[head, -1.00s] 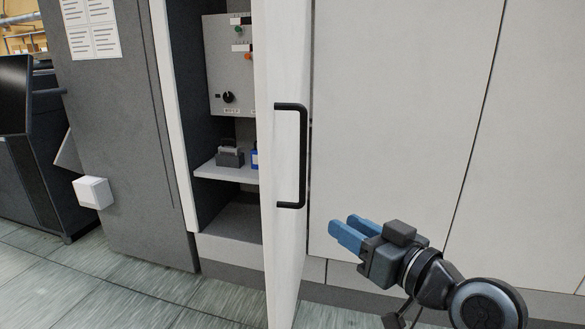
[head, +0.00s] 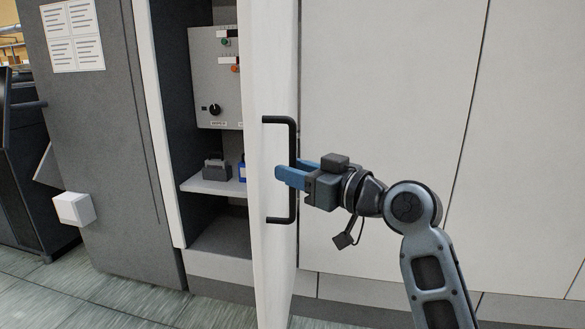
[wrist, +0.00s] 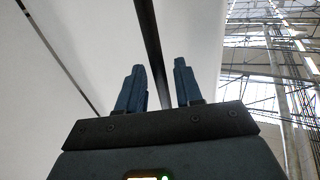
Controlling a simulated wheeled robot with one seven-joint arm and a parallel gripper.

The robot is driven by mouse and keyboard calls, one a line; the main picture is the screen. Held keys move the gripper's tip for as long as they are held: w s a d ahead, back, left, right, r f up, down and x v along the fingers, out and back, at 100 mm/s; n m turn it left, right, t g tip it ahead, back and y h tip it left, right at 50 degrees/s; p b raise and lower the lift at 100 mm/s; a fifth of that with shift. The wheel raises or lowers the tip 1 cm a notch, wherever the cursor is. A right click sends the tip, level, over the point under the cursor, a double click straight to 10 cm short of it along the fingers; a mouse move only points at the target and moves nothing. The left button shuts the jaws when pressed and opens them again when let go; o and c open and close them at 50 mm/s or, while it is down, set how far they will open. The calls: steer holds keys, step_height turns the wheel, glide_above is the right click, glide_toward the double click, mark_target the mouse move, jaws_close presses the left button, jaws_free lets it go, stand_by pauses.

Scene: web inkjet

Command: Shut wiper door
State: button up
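The wiper door (head: 270,60) is a white panel that stands open, seen nearly edge-on in the head view. Its black bar handle (head: 292,140) is upright on the door's right-hand face. My gripper (head: 288,174) is at the handle's middle height, with its blue fingers pointing left toward the door and overlapping the bar in the picture. In the wrist view the two fingers (wrist: 158,88) are apart, with the dark handle bar (wrist: 152,45) running past between their tips. I cannot tell whether they touch it.
The open cabinet behind the door holds a grey control box (head: 216,80) and a shelf (head: 205,187) with a dark block and a blue bottle. Flat white panels (head: 385,90) fill the right side. A white box (head: 74,208) sticks out at the left.

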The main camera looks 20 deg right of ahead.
steer(key=shift+w+a, duration=0.25)
steer(key=shift+w, duration=0.15)
steer(key=shift+c, duration=0.2)
jaws_close()
